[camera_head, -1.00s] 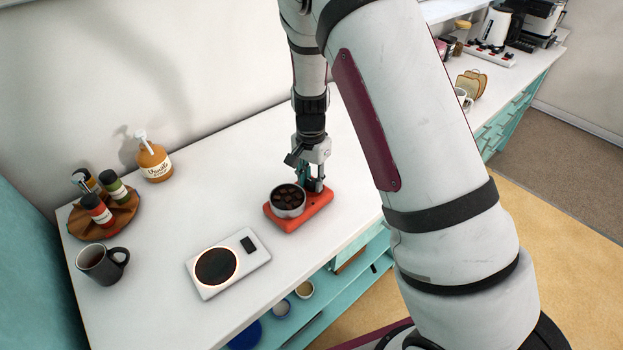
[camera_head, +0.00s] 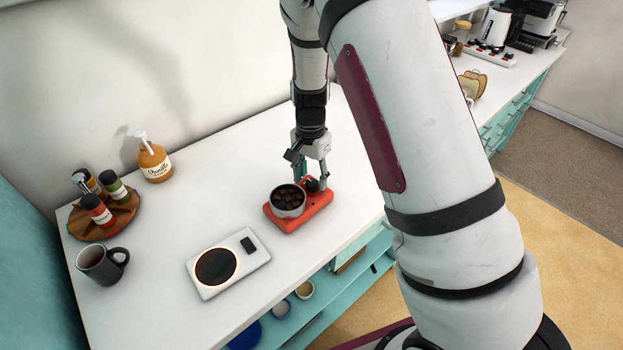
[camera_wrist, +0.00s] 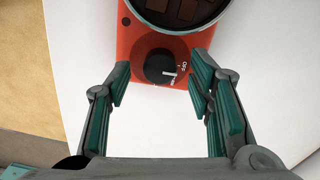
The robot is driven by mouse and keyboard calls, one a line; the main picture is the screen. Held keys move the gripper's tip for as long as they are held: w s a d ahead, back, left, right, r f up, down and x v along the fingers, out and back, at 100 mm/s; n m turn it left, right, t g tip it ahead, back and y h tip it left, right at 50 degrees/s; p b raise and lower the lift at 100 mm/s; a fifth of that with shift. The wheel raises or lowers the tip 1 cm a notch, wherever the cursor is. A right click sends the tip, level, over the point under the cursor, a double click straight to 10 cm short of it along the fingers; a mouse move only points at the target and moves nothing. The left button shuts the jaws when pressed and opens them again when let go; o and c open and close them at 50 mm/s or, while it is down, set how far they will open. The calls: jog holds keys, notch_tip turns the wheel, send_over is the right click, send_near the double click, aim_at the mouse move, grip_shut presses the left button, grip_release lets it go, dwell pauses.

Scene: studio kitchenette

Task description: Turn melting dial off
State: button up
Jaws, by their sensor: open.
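The orange-red melting base (camera_head: 303,215) stands on the white counter, with a round metal pot (camera_head: 288,201) of dark chunks on it. Its black dial (camera_head: 312,185) is beside the pot and also shows in the wrist view (camera_wrist: 158,68). The dial's white mark points right, close to the OFF label (camera_wrist: 183,66); another label below is hard to read. My gripper (camera_head: 315,175) is over the dial, pointing down. In the wrist view its teal-padded fingers (camera_wrist: 161,76) are spread on either side of the dial, with gaps and nothing held.
A white hot plate (camera_head: 258,262) with a dark disc is left of the base. A dark mug (camera_head: 103,264), a wooden spice tray (camera_head: 113,228) and a vanilla pump bottle (camera_head: 155,164) stand farther left. The counter's front edge is close to the base.

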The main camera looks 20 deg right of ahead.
notch_tip(320, 180, up, 10)
jog(key=shift+r, duration=0.25)
jog(key=shift+a+r, duration=0.1)
dwell(0.4)
notch_tip(320, 180, up, 8)
jog(key=n+t+y, duration=0.1)
jog(key=n, duration=0.1)
send_over(311, 182)
jog(key=s, duration=0.5)
jog(key=s+r+n+t, duration=0.3)
jog(key=s+r+n, duration=0.2)
jog(key=s+r, duration=0.65)
jog(key=s+n+t, duration=0.1)
jog(key=s+n, duration=0.2)
jog(key=s, duration=0.7)
jog(key=shift+n+t+h, duration=0.4)
jog(key=shift+f, duration=0.1)
